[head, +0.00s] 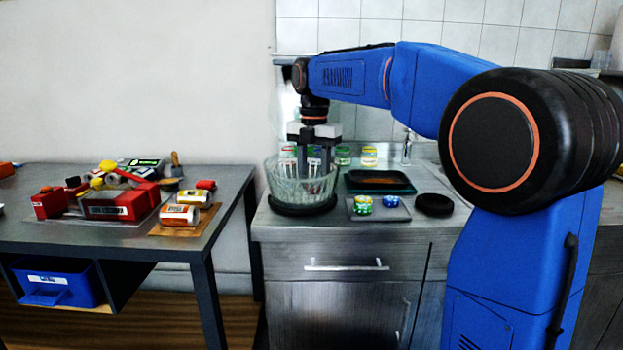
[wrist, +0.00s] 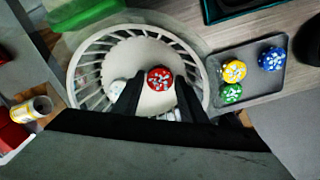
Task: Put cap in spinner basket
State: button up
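The spinner basket (head: 284,184) is a clear, ribbed round bowl on a black base on the counter; the wrist view shows its slatted wall (wrist: 84,72) and pale floor. My gripper (head: 314,162) points down into it. In the wrist view its two dark fingers (wrist: 159,82) are spread. A red cap (wrist: 160,78) shows inside the basket between the fingertips, with a slight gap on each side. A whitish cap (wrist: 118,88) lies left of the left finger. A yellow cap (wrist: 234,71), green cap (wrist: 231,93) and blue cap (wrist: 271,59) sit on a grey tray (wrist: 262,86).
A dark tray (head: 380,177) and a black disc (head: 434,205) stand right of the basket. Small jars (head: 369,155) stand behind it. A separate table (head: 100,240) at left holds red tools and cans (head: 179,214), with a gap between it and the counter.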

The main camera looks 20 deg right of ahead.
notch_tip(320, 180, up, 12)
jog(key=shift+r, duration=0.25)
dwell(0.5)
